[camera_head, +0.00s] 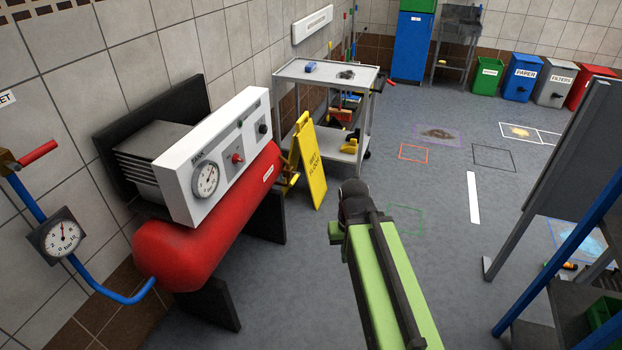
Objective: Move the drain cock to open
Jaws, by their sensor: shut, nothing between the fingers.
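A red air tank (190,245) lies along the left wall under a white control panel (222,158). Which part is the drain cock I cannot tell for sure. A small brass-coloured fitting (291,181) shows at the tank's far end, partly in front of the yellow sign. A red lever (38,152) sits on a brass valve at the far left, above a blue pipe. My green arm reaches up from the bottom, right of the tank, ending in a dark joint. My gripper and its fingertips do not show.
A yellow wet-floor sign (312,163) stands beyond the tank, before a grey trolley (325,72). A pressure gauge (62,236) hangs on the blue pipe (105,292). A blue-framed shelf (545,270) stands at right. The middle floor is clear.

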